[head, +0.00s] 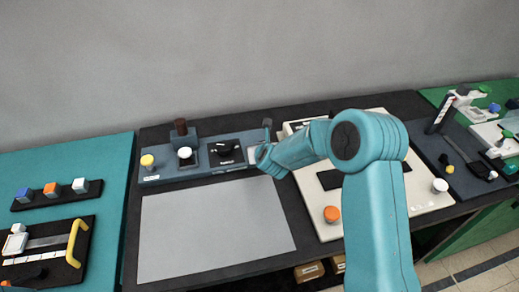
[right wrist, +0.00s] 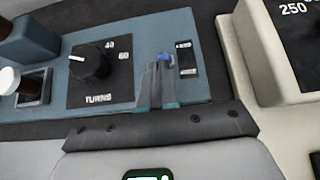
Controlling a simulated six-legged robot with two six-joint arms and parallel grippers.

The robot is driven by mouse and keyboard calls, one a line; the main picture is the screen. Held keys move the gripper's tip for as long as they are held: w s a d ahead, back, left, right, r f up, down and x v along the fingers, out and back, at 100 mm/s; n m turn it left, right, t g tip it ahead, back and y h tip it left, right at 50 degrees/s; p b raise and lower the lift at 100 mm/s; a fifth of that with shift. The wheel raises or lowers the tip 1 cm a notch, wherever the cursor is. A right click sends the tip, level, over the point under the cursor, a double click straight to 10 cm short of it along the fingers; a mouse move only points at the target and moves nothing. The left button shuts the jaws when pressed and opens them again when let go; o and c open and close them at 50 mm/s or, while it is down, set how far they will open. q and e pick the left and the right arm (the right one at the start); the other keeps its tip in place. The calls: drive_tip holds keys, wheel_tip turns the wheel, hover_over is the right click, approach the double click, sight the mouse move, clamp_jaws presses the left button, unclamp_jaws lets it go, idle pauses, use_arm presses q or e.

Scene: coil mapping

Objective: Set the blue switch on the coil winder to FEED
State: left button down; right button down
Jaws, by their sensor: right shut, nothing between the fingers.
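The coil winder is a blue-grey panel (head: 215,171) at the back of the dark bench; it also fills the upper middle of the right wrist view (right wrist: 135,45). Its blue switch (right wrist: 165,58) shows as a small blue tip beside a dark label plate (right wrist: 186,60) with white print too small to read. My right gripper (right wrist: 157,75) is shut and empty, with its fingertips at the switch, hiding its lower part. I cannot tell whether they touch it. In the head view my right arm covers the winder's right end. My left gripper is not in view.
The black TURNS dial (right wrist: 98,68) sits left of the switch. A white button (head: 185,152), a yellow knob (head: 147,160) and a dark brown post (head: 181,127) stand further left. A cream panel (head: 319,215) lies to the right. A bare grey mat (head: 212,225) lies in front.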

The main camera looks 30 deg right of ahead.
drive_tip(key=shift+w+d+p, duration=0.25)
drive_tip(key=shift+w+p, duration=0.05)
drive_tip(key=shift+w+r+g+p, duration=0.15)
drive_tip(key=shift+g+p, duration=0.35)
drive_tip(key=shift+w+d+r+p, duration=0.2)
drive_tip(key=shift+w+p, duration=0.2)
drive_tip(key=shift+p, duration=0.35)
drive_tip(key=shift+w+r, duration=0.1)
drive_tip(key=shift+w, duration=0.1)
drive_tip(key=shift+w+d+r, duration=0.1)
drive_tip(key=shift+w+d, duration=0.1)
drive_tip(key=shift+w, duration=0.5)
drive_tip(key=shift+g, duration=0.3)
drive_tip(key=shift+r, duration=0.15)
drive_tip(key=shift+r+p, duration=0.65)
drive_tip(key=shift+r, duration=0.05)
drive_tip(key=shift+s, duration=0.1)
